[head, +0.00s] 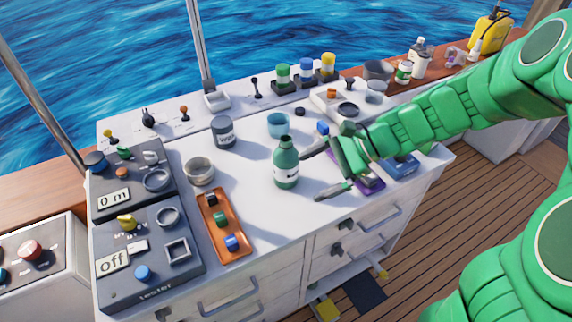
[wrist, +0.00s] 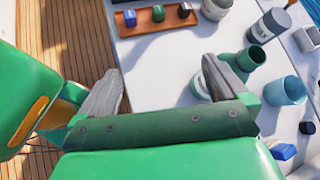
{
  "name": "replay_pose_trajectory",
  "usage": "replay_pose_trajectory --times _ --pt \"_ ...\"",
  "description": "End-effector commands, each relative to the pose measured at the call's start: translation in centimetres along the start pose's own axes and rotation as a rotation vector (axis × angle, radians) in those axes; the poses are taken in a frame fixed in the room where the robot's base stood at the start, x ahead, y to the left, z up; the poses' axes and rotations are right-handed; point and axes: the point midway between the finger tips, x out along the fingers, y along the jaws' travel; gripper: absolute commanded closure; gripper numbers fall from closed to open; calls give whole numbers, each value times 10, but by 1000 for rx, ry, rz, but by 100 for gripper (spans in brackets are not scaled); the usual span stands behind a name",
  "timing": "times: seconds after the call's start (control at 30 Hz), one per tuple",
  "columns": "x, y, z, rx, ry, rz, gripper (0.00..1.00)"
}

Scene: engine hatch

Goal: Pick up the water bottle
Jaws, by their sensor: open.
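The water bottle (head: 286,172) is dark green with a pale label and stands upright on the white counter in the head view. In the wrist view the bottle (wrist: 248,59) is at the right, partly hidden behind one finger. My gripper (head: 319,172) is just right of the bottle in the head view, with its grey fingers apart and nothing between them. In the wrist view my gripper (wrist: 162,70) is open, and the bottle lies outside the gap, by the right finger.
An orange tray (head: 238,254) with small blocks lies left of the bottle. A blue cup (head: 278,125), a dark labelled can (head: 223,132) and a grey bowl (head: 199,171) stand behind and left. Counter (head: 265,220) in front of the bottle is clear.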

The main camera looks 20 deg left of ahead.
Motion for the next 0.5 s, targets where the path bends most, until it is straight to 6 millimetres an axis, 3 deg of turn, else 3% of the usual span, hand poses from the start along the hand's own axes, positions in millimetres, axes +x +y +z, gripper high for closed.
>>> replay_pose_trajectory --times 0.3,0.5 --pt "16 -52 -45 247 -114 -129 0" --pt "23 -73 -72 381 -167 -188 0"
